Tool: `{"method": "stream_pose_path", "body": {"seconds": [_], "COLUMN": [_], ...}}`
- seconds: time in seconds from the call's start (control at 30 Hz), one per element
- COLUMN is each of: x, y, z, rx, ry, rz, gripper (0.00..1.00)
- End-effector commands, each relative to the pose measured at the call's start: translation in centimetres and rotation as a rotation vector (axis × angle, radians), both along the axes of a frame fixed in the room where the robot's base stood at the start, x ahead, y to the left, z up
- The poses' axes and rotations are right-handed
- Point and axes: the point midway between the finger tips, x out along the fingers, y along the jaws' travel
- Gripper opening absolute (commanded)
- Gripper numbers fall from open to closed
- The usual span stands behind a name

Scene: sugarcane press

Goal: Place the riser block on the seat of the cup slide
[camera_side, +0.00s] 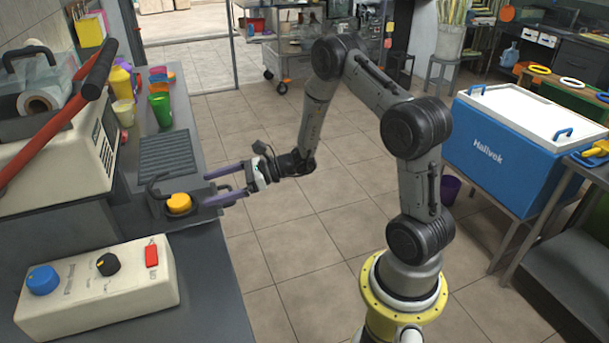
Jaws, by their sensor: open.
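An orange-yellow round block, which looks like the riser block (179,203), rests on a dark grey low fixture at the counter's edge. This fixture looks like the cup slide (207,197), with an upright loop on its left side. The block looks upright; its exact seating is too small to tell. My gripper (205,191) is open, its two purple fingers pointing left over the counter edge. The fingertips are just right of the block and apart from it, with nothing between them. The near finger overlaps the right part of the slide in the picture.
A ribbed dark drip tray (166,152) lies behind the slide, with coloured cups (160,108) beyond. The press (60,150) with a red bar stands left. A control box (98,287) is in front. Open floor lies right of the counter.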

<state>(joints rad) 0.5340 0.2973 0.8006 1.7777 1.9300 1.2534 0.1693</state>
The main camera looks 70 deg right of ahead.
Motion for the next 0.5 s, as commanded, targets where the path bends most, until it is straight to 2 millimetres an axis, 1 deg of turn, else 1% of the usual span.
{"method": "stream_pose_path", "body": {"seconds": [0.03,0.07,0.1,0.17,0.2,0.23,0.27,0.3,0.37,0.4,0.43,0.5], "x": [-0.6,-1.3,-2.5,-4.9,-6.8,-8.2,-9.7,-11.7,-14.8,-16.7,-18.2,-21.3], "y": [2.1,3.5,5.5,8.2,9.8,10.8,11.7,12.6,13.4,13.7,13.7,13.3], "z": [2.2,3.4,5.0,7.2,8.4,9.1,9.8,10.5,11.3,11.7,12.0,12.4], "rx": [-0.06,-0.103,-0.172,-0.286,-0.368,-0.431,-0.497,-0.587,-0.727,-0.827,-0.902,-1.085], "ry": [-0.033,-0.051,-0.077,-0.121,-0.15,-0.172,-0.194,-0.227,-0.273,-0.306,-0.33,-0.387], "rz": [0.096,0.162,0.261,0.414,0.514,0.588,0.659,0.751,0.883,0.966,1.027,1.155], "gripper": [1.0,1.0,1.0,1.0,1.0,1.0,1.0,1.0,1.0,1.0,1.0,1.0]}}
